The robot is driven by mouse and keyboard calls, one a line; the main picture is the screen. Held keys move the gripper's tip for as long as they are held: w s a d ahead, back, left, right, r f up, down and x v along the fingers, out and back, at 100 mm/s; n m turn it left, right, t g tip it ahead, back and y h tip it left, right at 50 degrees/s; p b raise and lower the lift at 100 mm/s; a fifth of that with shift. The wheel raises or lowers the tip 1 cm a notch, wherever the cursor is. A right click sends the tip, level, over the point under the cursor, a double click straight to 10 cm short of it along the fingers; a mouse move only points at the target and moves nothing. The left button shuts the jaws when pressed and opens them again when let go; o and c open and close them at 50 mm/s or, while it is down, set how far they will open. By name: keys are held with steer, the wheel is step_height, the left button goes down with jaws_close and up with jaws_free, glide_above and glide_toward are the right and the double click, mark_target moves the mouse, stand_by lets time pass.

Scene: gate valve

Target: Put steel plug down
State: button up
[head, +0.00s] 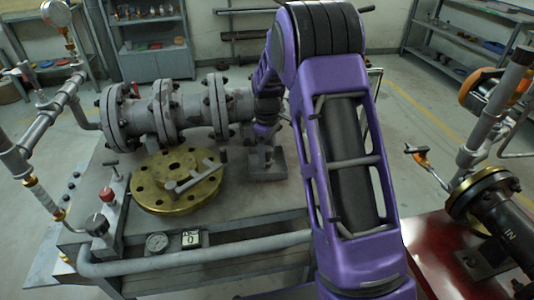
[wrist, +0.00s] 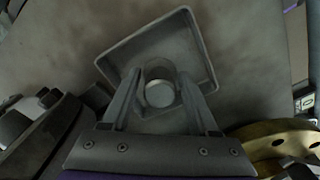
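My gripper (wrist: 160,84) points down at a shallow grey square tray (wrist: 203,48) with a raised rim. Its two fingers stand on either side of a grey cylindrical piece, which I take to be the steel plug (wrist: 160,70), with a paler round face in its middle. The fingers appear shut on it. The plug is over or inside the tray; whether it touches the tray floor cannot be told. In the head view my gripper (head: 263,143) is small and partly hidden by my purple arm, at the table beside the flanged pipe. The plug is not clear there.
A brass flange (head: 150,195) with a grey tool on it lies left of my gripper. The grey flanged pipe (head: 180,110) runs close behind. A red table (head: 430,250) with another pipe stands right.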

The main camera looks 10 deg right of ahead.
mark_target(267, 148)
steer(key=shift+o, duration=1.3)
steer(key=shift+r, duration=0.15)
step_height(267, 148, up, 12)
steer(key=p, duration=0.2)
steer(key=shift+r, duration=0.1)
